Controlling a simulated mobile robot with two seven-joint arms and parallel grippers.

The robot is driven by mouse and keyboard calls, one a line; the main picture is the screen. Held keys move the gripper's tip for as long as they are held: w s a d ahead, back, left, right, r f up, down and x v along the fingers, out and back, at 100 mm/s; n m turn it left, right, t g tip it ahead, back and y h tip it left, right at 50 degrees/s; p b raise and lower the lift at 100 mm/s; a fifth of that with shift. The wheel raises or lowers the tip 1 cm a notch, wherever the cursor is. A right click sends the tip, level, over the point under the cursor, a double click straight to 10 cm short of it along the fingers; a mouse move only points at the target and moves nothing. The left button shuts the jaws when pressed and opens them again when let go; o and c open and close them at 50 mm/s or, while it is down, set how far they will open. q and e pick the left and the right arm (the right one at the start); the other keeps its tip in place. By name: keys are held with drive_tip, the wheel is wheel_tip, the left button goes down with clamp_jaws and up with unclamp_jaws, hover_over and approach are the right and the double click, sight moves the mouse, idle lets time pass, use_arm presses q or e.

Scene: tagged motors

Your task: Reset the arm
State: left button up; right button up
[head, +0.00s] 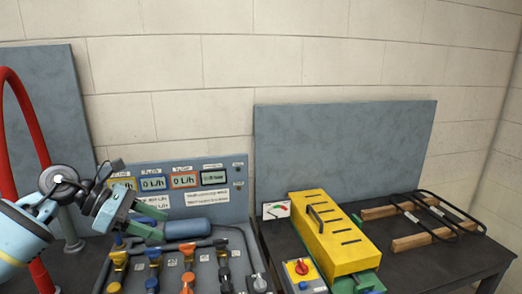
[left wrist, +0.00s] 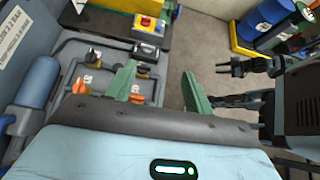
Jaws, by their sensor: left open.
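My left arm comes in from the left in the head view. My left gripper (head: 150,221) has green fingers and is over the left part of a grey panel with valves and flow displays (head: 205,172). In the left wrist view the two green fingers of my left gripper (left wrist: 158,88) stand wide apart with nothing between them. Orange and dark valve knobs (left wrist: 80,87) lie beyond and to the left of the fingers. I cannot tell the exact height of the gripper above the panel.
A yellow slotted cover (head: 328,235) with a handle stands right of the panel. A control box with a red knob (head: 302,268) is before it. Wooden bars with black handles (head: 425,222) lie at right. A red hose (head: 27,115) curves at left. Blue drums (left wrist: 266,18) stand beyond open floor.

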use_arm(q)
drive_tip(key=s+d+f+n+t+h, duration=0.3)
drive_tip(key=d+f+n+t, duration=0.2)
drive_tip(key=f+n, duration=0.45)
drive_tip(key=s+d+f+n+t+h, duration=0.35)
drive_tip(key=d+f+n+t, duration=0.2)
drive_tip(key=n, duration=0.65)
drive_tip(key=s+a+f+n+y+b, duration=0.1)
drive_tip(key=s+a+f+n+y, duration=0.2)
drive_tip(key=s+f+n+y, duration=0.7)
drive_tip(key=s+a+f+n+y, duration=0.4)
drive_tip(key=s+f+n, duration=0.4)
drive_tip(key=f+n, duration=0.65)
drive_tip(key=s+f+n+g+y, duration=0.1)
drive_tip(key=s+f+n+g, duration=0.2)
drive_tip(key=s, duration=0.7)
wheel_tip(320, 180, down, 2)
drive_tip(key=shift+s+a+f+g, duration=0.15)
drive_tip(key=shift+s+a+g, duration=0.2)
drive_tip(key=shift+g, duration=0.4)
use_arm(e)
drive_tip(key=shift+s+a+f+g, duration=0.15)
drive_tip(key=shift+s+f+g, duration=0.15)
drive_tip(key=shift+s+f, duration=0.8)
use_arm(q)
drive_tip(key=shift+o, duration=0.2)
